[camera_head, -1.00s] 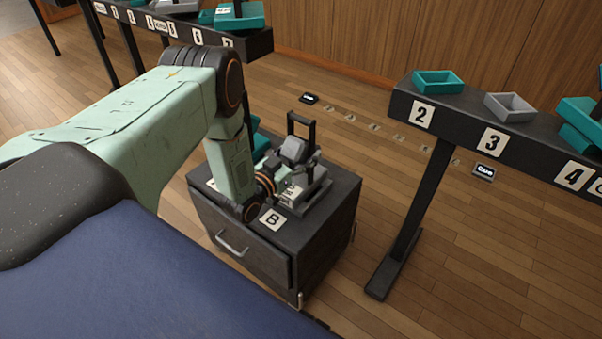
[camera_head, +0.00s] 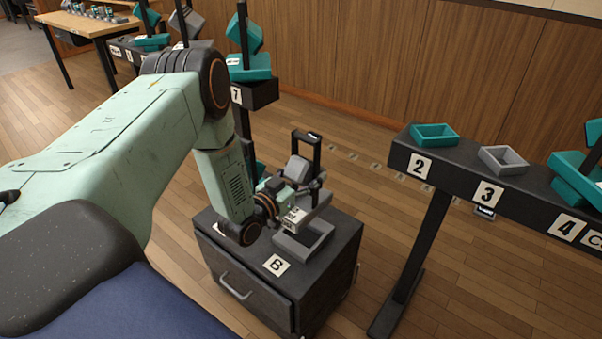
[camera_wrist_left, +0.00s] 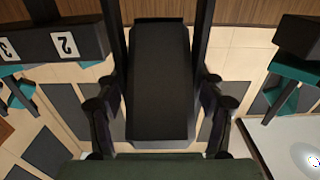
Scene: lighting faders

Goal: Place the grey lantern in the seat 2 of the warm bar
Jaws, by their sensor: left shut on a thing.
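My left gripper (camera_head: 285,190) is shut on the grey lantern (camera_head: 299,169), which has a grey head, a black upright frame and a grey base. The lantern hangs a little above the empty grey tray (camera_head: 318,234) on the dark cabinet (camera_head: 245,258) marked B. In the left wrist view a dark block-shaped part (camera_wrist_left: 160,80) fills the space between the fingers. The right-hand bar (camera_head: 455,180) has an empty teal tray (camera_head: 435,134) at 2; its sign starts with C and is cut off. I cannot read a warm sign. My right gripper is not in view.
An empty grey tray (camera_head: 502,159) sits at 3, and teal pieces (camera_head: 575,180) stand at 4. Another bar with a 7 label (camera_head: 237,95) and teal lanterns stands behind my arm. Open wooden floor lies between cabinet and right-hand bar.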

